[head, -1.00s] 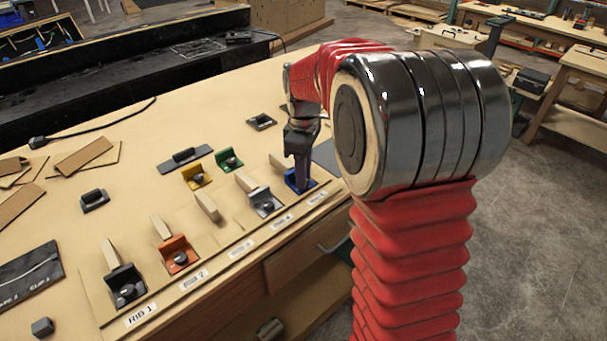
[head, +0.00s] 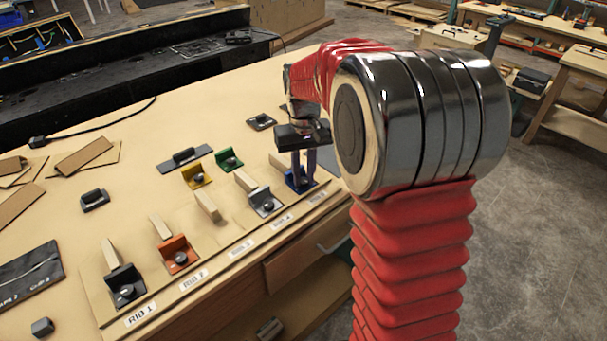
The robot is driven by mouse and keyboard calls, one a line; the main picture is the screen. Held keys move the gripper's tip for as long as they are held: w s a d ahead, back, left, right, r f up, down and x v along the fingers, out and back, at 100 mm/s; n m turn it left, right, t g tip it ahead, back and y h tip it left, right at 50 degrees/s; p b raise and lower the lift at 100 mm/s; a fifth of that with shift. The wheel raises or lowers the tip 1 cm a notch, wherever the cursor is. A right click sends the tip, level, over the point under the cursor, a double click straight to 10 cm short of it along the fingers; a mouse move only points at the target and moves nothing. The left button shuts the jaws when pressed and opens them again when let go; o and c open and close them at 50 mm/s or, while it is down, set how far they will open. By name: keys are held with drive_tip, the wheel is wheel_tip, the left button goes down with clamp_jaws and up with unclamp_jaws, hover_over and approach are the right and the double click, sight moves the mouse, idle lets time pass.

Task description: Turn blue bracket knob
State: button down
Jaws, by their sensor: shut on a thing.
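The blue bracket (head: 297,187) sits at the right end of the row of brackets on the wooden bench, near its front edge. My gripper (head: 301,180) points down at it from above. Its two fingers are close together and shut on the knob of the blue bracket. The knob itself is hidden behind the fingers. My red-sleeved arm stands in front on the right and covers part of the bench behind it.
Grey (head: 264,202), orange (head: 179,254) and black (head: 124,285) brackets stand left along the labelled front edge. Yellow (head: 196,176) and green (head: 229,159) brackets stand farther back. Wooden strips rise beside several of them. A black cable (head: 100,128) lies at the back left.

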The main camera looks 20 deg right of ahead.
drive_tip(key=m, duration=0.6)
drive_tip(key=shift+r+m, duration=0.15)
drive_tip(key=shift+m, duration=0.15)
drive_tip(key=m, duration=1)
drive_tip(key=shift+w+m, duration=0.1)
drive_tip(key=shift+m, duration=0.3)
drive_tip(key=m, duration=0.4)
drive_tip(key=shift+m, duration=0.3)
drive_tip(key=c, duration=2)
unclamp_jaws()
drive_tip(key=shift+o, duration=0.8)
